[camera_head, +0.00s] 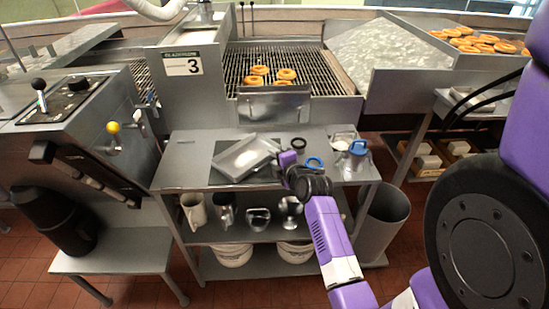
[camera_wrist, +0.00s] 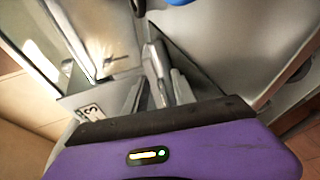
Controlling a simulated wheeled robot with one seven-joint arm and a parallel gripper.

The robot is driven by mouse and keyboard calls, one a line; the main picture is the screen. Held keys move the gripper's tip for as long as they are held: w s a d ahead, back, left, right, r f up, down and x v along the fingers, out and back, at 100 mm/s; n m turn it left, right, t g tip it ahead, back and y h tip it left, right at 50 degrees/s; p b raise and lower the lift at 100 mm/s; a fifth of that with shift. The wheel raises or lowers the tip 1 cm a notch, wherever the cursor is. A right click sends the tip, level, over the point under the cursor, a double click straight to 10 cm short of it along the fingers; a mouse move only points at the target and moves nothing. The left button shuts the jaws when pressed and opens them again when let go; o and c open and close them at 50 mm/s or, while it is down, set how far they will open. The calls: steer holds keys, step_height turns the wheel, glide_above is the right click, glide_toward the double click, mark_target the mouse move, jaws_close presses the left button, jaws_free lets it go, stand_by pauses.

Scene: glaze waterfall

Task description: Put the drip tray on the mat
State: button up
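The drip tray (camera_head: 243,158) is a shallow, shiny metal pan. It lies askew over a darker grey, flat mat (camera_head: 222,147) on the table top in the head view; I cannot tell whether it rests flat on it or is slightly raised. My gripper (camera_head: 284,160) is at the tray's right end. In the wrist view, the grey fingers (camera_wrist: 166,82) are close together, and a bright metal surface that looks like the tray (camera_wrist: 95,35) is beside them. The contact between fingers and rim is not clear, so I cannot tell whether they grip it.
The steel table (camera_head: 185,174) also carries a black ring (camera_head: 299,143), a blue ring (camera_head: 314,163) and a blue-lidded jug (camera_head: 356,158) on the right. The table's left end is clear.

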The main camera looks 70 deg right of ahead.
steer(key=v, duration=1.2)
steer(key=a+f+m+t+y, duration=0.3)
steer(key=a+m+y, duration=0.15)
steer(key=a, duration=1.85)
steer(key=s+a+r+m+t+y, duration=0.1)
steer(key=s+a+r+m+y, duration=0.1)
steer(key=s+a, duration=0.3)
steer(key=s+a+r+m+t+y, duration=0.1)
steer(key=s+a+r+m+y, duration=0.1)
steer(key=s+a, duration=0.4)
steer(key=a+r+y+b, duration=0.1)
steer(key=a+r, duration=0.1)
steer(key=a, duration=0.3)
steer(key=shift+r+y, duration=0.25)
steer(key=shift+y, duration=0.1)
